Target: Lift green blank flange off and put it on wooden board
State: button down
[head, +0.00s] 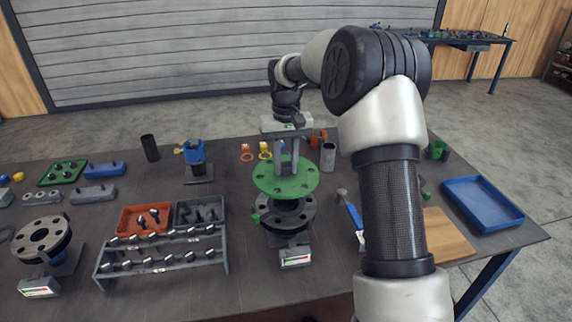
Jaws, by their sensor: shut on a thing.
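The green blank flange (270,185) is a round disc with bolt holes, held level over the grey pipe flange (296,213) on its stand. A dark gap shows between the two, though part of it is hidden under the disc. My gripper (287,170) points down from above and is shut on the green blank flange at its top centre. The exact grip point is partly hidden by the fingers. The wooden board (446,236) lies flat on the table at the right, partly hidden behind my arm.
A blue tray (483,204) lies right of the board. A blue-handled tool (355,215) lies between the pipe and my arm. A bolt rack (163,254), an orange bin (135,219) and a grey bin (199,211) stand left. A grey cylinder (328,156) stands behind the flange.

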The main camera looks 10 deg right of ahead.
aim_at(286, 164)
jog(key=shift+r+p, duration=1.55)
jog(key=shift+r, duration=0.9)
